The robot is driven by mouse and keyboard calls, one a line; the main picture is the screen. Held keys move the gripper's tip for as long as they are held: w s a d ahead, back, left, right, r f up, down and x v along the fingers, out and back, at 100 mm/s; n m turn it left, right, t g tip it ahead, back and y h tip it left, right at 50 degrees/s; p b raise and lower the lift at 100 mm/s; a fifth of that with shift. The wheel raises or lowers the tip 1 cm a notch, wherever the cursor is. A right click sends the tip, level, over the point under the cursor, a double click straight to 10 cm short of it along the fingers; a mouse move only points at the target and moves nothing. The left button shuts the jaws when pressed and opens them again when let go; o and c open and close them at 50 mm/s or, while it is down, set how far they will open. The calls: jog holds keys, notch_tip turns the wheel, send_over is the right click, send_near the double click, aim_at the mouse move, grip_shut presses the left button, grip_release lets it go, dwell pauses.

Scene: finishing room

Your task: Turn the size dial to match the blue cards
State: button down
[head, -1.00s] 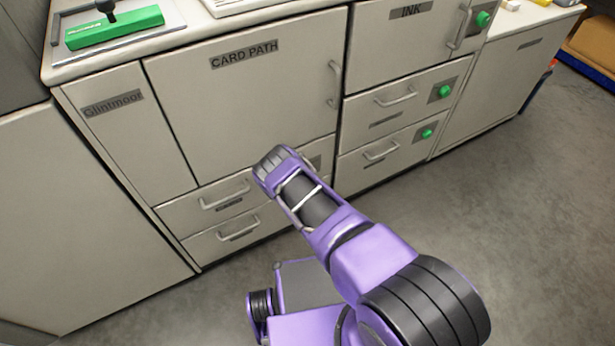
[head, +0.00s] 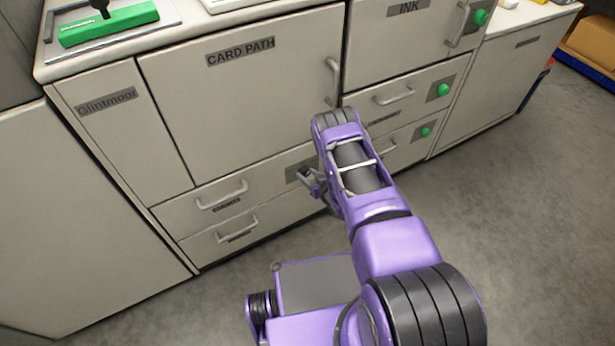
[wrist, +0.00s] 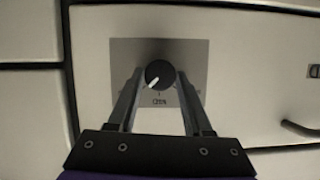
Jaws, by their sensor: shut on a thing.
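The dial (wrist: 159,73) is a round black knob with a white pointer mark aimed to the lower left. It sits on a grey plate (wrist: 120,62) on a pale drawer front, with a small label below it that I cannot read surely. My gripper (wrist: 159,78) has one finger on each side of the dial and is shut on it. In the head view my gripper (head: 311,182) is at the right end of the upper drawer, and the dial is hidden there. No blue cards are in view.
The CARD PATH door (head: 240,95) is shut above the drawers. Drawer handles (head: 222,196) stick out to the left. To the right are drawers with green buttons (head: 443,90). A green stamp-like tool (head: 108,25) lies on the counter. Grey floor (head: 490,200) is clear at right.

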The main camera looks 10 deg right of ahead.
jog(key=shift+w+d+m, duration=0.1)
jog(key=shift+d+m, duration=0.05)
jog(key=shift+m, duration=0.25)
dwell(0.3)
jog(key=shift+c, duration=1.6)
grip_release()
